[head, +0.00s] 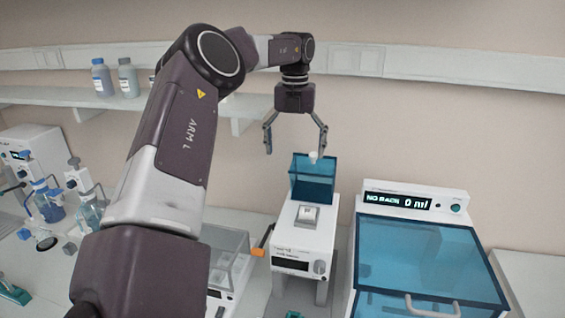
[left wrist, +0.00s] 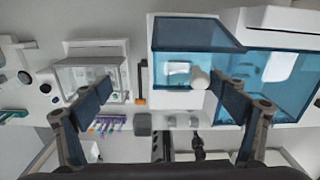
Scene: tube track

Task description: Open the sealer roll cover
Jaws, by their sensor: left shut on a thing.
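The sealer (head: 303,240) is a white box with a display and a knob on its front. Its translucent blue roll cover (head: 313,182) stands upright at the back of its top. A small white knob (head: 314,157) is at the cover's top edge. My left gripper (head: 293,152) is above and behind the cover, pointing down. In the left wrist view, the white knob (left wrist: 200,78) lies beside the right finger. My right gripper is not in view.
A machine with a large blue lid (head: 415,255) and a lit display stands close on the right. A clear-walled box (head: 230,258) and an orange handle (head: 262,241) are on the left. Bottles (head: 102,77) stand on the wall shelf. Free air surrounds the gripper.

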